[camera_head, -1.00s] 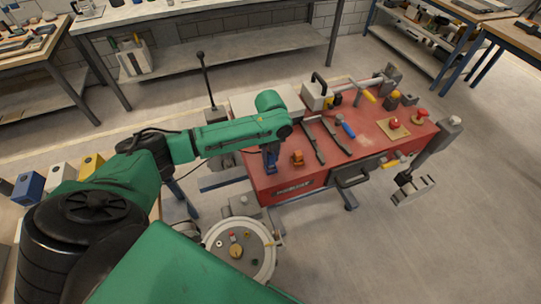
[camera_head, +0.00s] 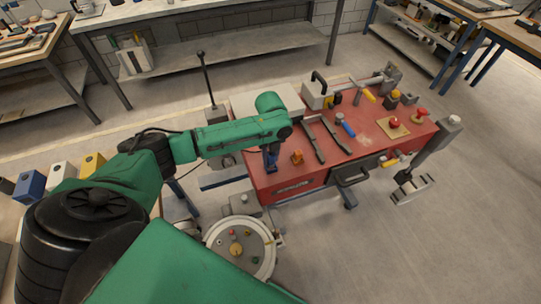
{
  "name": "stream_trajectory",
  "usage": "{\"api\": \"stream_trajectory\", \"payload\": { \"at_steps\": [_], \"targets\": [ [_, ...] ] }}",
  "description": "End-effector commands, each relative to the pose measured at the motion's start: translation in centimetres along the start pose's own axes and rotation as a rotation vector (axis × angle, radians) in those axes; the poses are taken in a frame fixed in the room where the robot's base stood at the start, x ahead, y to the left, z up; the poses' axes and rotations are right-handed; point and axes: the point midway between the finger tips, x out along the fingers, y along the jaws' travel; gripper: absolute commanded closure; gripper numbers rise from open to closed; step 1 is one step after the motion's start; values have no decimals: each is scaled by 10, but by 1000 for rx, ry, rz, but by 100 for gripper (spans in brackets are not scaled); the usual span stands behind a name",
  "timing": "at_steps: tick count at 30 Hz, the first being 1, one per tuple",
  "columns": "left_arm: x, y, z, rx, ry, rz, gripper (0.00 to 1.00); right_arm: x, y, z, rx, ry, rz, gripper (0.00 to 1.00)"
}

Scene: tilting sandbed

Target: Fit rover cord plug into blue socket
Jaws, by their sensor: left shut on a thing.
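My left gripper (camera_head: 271,163) is at the end of the green arm, low over the left end of the red bench top (camera_head: 370,137). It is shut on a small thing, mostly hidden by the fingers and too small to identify. A thin dark cord (camera_head: 190,172) runs below the forearm; whether it ends at the gripper cannot be told. A blue box (camera_head: 29,186) stands far left, well apart from the gripper; its socket opening cannot be made out. My right gripper is not in view.
White (camera_head: 60,174) and yellow (camera_head: 92,163) boxes stand beside the blue one. An orange piece (camera_head: 297,157), black-handled tools and a blue-handled tool (camera_head: 345,125) lie right of the gripper. A round grey plate (camera_head: 241,247) is in front.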

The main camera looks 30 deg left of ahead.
Motion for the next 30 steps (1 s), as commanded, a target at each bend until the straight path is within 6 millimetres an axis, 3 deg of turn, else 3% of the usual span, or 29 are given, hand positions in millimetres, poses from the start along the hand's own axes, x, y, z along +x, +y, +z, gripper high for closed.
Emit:
{"api": "stream_trajectory", "payload": {
  "at_steps": [30],
  "targets": [
    [17,0,0,0,1,1,100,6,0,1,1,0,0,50]
  ]
}}
